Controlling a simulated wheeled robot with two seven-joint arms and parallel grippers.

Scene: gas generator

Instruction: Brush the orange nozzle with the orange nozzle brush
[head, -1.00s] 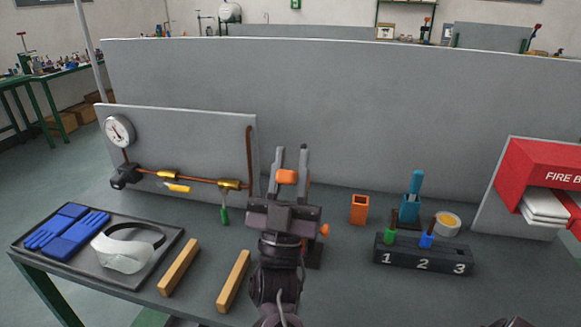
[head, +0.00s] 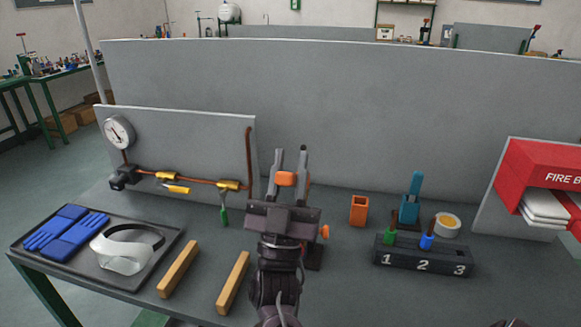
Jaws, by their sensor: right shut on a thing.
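My right gripper (head: 290,172) is over the middle of the table, fingers pointing away. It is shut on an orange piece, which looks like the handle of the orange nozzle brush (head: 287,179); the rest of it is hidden. The orange nozzle (head: 325,232) shows just right of the gripper body, by a dark block that the gripper partly hides. I cannot tell whether brush and nozzle touch. My left gripper is not in view.
The rack (head: 423,258) marked 1, 2, 3 holds a green brush (head: 390,236) and a blue brush (head: 427,241); slot 3 looks empty. Two wooden bars (head: 178,269) and a tray (head: 167,252) with gloves and goggles lie left.

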